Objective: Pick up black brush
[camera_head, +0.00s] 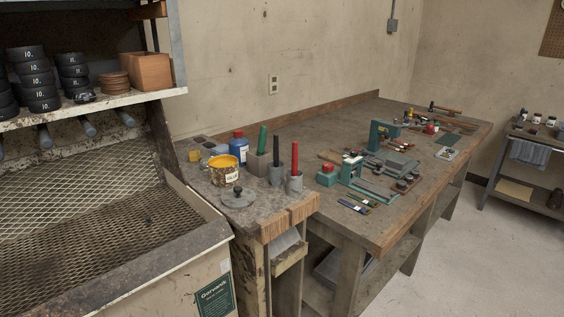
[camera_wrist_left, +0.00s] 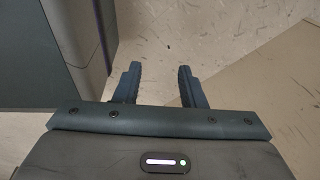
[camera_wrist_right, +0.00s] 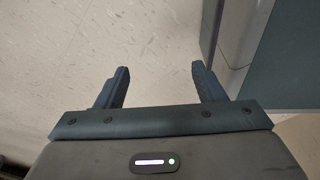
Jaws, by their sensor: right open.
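The black brush (camera_head: 276,150) stands upright in a grey holder on the near workbench in the head view. It is between a green-handled brush (camera_head: 262,139) and a red-handled brush (camera_head: 294,158), each in a grey holder. Only its handle shows; its lower end is hidden in the holder. My left gripper (camera_wrist_left: 157,69) is open and empty over bare floor in the left wrist view. My right gripper (camera_wrist_right: 160,68) is open and empty over the floor in the right wrist view. Neither gripper shows in the head view, and both are away from the brush.
A yellow can (camera_head: 224,170), a blue bottle (camera_head: 239,147) and a grey lid (camera_head: 238,197) stand left of the brushes. A longer bench (camera_head: 400,225) with teal tools stands to the right. A mesh-topped bin (camera_head: 90,225) and a shelf are at left. Floor is clear at right.

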